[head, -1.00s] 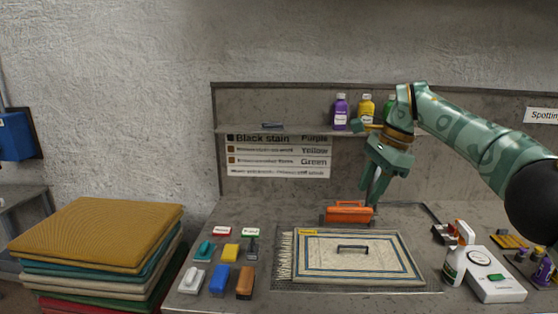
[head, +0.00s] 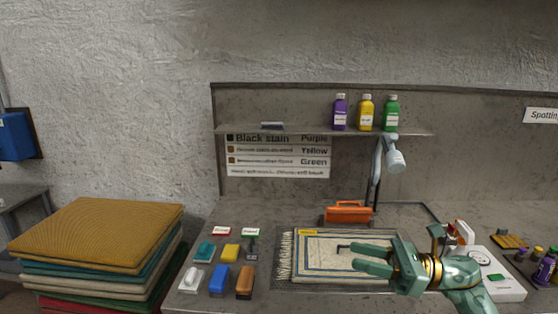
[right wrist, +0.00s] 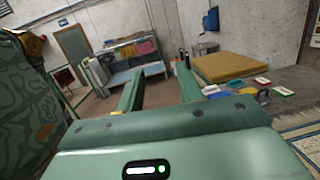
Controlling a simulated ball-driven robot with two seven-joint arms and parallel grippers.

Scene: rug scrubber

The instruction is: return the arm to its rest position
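My right gripper (head: 372,258) is low at the front right of the bench in the head view, in front of the right part of the rug (head: 310,273). Its fingers point left, stand apart and hold nothing. In the right wrist view the two open fingers (right wrist: 160,90) have only empty space between them, with the room beyond. The forearm runs off the bottom right of the head view. My left gripper is not in view.
A white spray bottle and a white scale (head: 502,285) stand right of the gripper. An orange tool (head: 348,212) and a lamp (head: 395,160) are behind the rug. Brushes and blocks (head: 230,252) lie left. Purple, yellow and green bottles (head: 366,112) stand on the shelf. Stacked rugs (head: 95,235) are far left.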

